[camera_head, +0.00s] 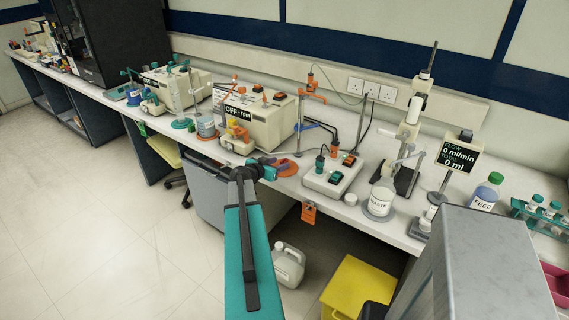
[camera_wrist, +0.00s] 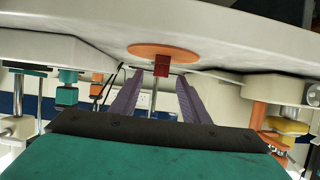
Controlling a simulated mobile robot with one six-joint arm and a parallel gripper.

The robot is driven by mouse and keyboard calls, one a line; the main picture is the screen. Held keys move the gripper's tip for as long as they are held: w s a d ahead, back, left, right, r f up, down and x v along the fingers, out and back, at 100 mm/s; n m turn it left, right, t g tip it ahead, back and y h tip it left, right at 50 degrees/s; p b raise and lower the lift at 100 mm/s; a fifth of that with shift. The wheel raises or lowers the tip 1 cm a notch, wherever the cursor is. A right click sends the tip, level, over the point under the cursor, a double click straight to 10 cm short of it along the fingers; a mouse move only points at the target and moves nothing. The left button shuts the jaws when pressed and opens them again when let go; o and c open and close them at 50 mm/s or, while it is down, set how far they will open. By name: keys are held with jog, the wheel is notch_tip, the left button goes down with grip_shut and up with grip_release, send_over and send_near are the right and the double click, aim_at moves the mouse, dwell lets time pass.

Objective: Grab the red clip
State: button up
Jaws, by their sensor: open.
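The red clip (camera_wrist: 161,69) shows in the wrist view as a small dark red block on a thin metal rod, close to the round orange base (camera_wrist: 163,50) of a stand. This view looks upside down, with the bench top above. My gripper (camera_wrist: 159,77) is open; its two purple fingers point towards the clip, one on each side of the rod in the picture. Nothing is held. I cannot tell how much depth lies between fingertips and clip. In the head view my gripper (camera_head: 278,166) is low over the bench's front edge, beside the orange base (camera_head: 289,170); the clip is hard to make out there.
A cream pump box (camera_head: 262,118) stands behind my gripper, with a yellow-orange fitting (camera_head: 238,133) to its left. A switch box (camera_head: 333,175) stands to the right, then a labelled beaker (camera_head: 381,200). A yellow bin (camera_head: 352,287) and a white jug (camera_head: 289,265) are below the bench.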

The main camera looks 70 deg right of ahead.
aim_at(282, 162)
jog(key=shift+p+x, duration=0.5)
jog(key=shift+x, duration=1)
grip_shut()
